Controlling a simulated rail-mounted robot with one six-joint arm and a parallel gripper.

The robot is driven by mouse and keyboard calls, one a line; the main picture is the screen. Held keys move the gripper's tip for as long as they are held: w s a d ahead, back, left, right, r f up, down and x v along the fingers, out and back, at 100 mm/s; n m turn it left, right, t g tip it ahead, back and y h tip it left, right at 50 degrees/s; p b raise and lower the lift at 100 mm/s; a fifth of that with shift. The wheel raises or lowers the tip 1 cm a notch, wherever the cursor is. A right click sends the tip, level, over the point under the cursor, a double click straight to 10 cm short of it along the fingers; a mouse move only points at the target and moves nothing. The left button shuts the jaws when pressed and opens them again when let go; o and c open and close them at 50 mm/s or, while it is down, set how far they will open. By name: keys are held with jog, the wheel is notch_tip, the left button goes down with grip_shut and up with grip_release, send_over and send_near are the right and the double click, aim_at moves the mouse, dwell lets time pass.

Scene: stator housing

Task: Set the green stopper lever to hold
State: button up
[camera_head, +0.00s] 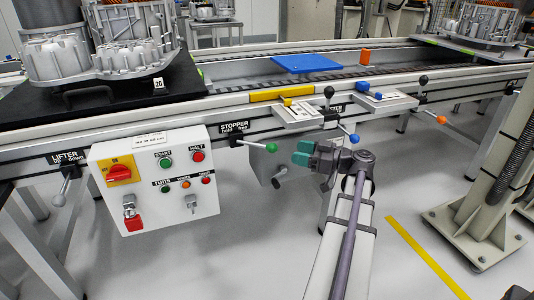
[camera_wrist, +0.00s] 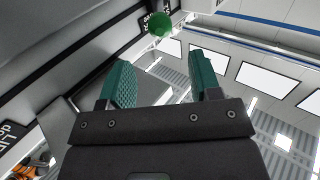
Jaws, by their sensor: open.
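The green stopper lever (camera_head: 271,148) is a thin rod with a green ball knob, on the front rail under the STOPPER label (camera_head: 234,127). Its rod points right and slightly down from its pivot. The small position words on the label are too small to read. My gripper (camera_head: 299,152) has teal fingertips and is open and empty, to the right of the green knob with a gap between. In the wrist view the green knob (camera_wrist: 159,24) shows ahead of the fingertips (camera_wrist: 161,80), roughly centred between them and not touching.
A white control box (camera_head: 155,180) with buttons and a red-yellow switch hangs left of the stopper lever. A blue-knobbed lever (camera_head: 354,138) sits close behind my gripper. A lifter lever (camera_head: 59,199) is at far left. White trays (camera_head: 300,115) stick out from the rail above.

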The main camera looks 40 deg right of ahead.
aim_at(272, 147)
jog(key=x, duration=1)
jog(key=shift+w+a, duration=0.25)
jog(key=shift+w, duration=0.1)
jog(key=shift+c, duration=0.2)
grip_shut()
